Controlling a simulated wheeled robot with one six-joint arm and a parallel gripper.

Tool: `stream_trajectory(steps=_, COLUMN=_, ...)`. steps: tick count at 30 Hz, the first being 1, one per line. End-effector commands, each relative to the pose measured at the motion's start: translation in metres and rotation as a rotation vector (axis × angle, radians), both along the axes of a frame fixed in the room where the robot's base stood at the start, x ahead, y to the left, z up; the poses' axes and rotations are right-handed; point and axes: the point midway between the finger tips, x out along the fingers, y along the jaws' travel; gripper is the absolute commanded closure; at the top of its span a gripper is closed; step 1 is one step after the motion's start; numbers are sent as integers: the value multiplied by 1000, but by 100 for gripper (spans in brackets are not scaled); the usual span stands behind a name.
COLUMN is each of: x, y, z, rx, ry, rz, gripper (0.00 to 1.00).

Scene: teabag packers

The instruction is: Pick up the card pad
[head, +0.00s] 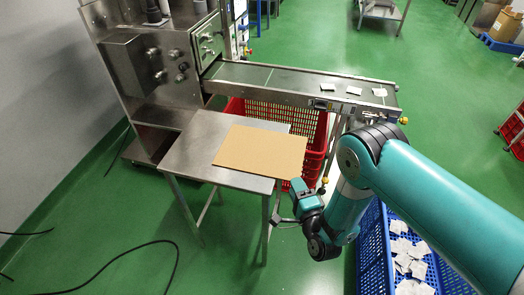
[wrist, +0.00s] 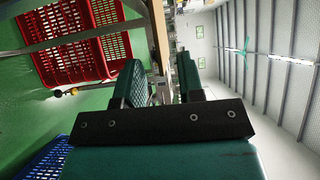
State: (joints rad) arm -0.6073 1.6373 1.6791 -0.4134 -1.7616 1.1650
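The card pad (head: 260,152) is a flat tan sheet lying on the small steel table (head: 190,160), with its right end reaching past the table's right side. In the wrist view what looks like its tan edge (wrist: 160,35) shows nearly edge-on, ahead of my gripper. My gripper (head: 278,215) is just off the table's front right corner, near the pad's near right corner. In the wrist view my gripper (wrist: 163,85) is open, with a gap between its two dark green fingers. Nothing is visibly held. I cannot tell the exact distance to the pad.
A conveyor (head: 300,84) carrying several white teabags runs behind the table. A red crate (head: 318,130) stands below it; red crate mesh also shows in the wrist view (wrist: 72,62). A blue crate (head: 375,255) with packets stands below my arm. Green floor at front left has a black cable.

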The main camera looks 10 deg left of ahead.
Motion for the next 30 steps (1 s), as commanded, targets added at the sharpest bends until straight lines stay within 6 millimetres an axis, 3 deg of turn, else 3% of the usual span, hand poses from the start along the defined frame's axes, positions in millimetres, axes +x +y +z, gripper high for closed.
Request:
stream_trajectory(steps=12, x=43, y=19, z=-5, rx=1, ry=1, rz=-3, gripper=65)
stream_trajectory(steps=23, x=49, y=24, z=0, rx=-1, ry=-1, rz=0, gripper=65)
stream_trajectory(steps=24, x=49, y=24, z=0, rx=-1, ry=-1, rz=0, gripper=67)
stream_trajectory(steps=28, x=49, y=24, z=0, rx=-1, ry=-1, rz=0, gripper=97)
stream_trajectory(steps=30, x=49, y=24, z=0, rx=-1, ry=-1, rz=0, gripper=100)
